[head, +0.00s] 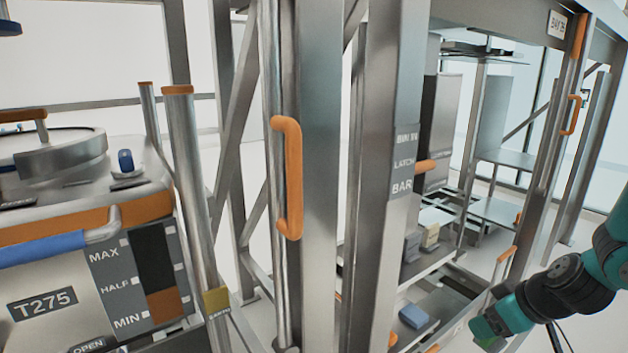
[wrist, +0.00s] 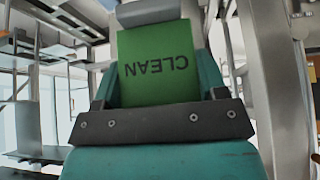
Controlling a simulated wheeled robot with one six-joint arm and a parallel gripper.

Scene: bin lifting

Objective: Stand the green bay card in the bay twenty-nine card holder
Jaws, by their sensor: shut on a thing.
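The green card (wrist: 158,65) fills the middle of the wrist view, with the word CLEAN upside down on it. My gripper (wrist: 160,95) is shut on it, the teal fingers at its two sides. A grey piece (wrist: 148,11) shows just past the card's far edge; I cannot tell whether they touch. In the head view my gripper (head: 493,322) is low at the right, with a bit of the green card (head: 482,328) at its tip. I cannot make out the card holder for certain. A bay sign (head: 557,24) is on the upper right beam, its number unclear.
A steel frame with posts and an orange handle (head: 288,178) stands mid-view. A blue block (head: 413,316) lies on a low shelf left of my gripper. A machine marked T275 (head: 42,303) is at the left. Posts crowd both sides in the wrist view.

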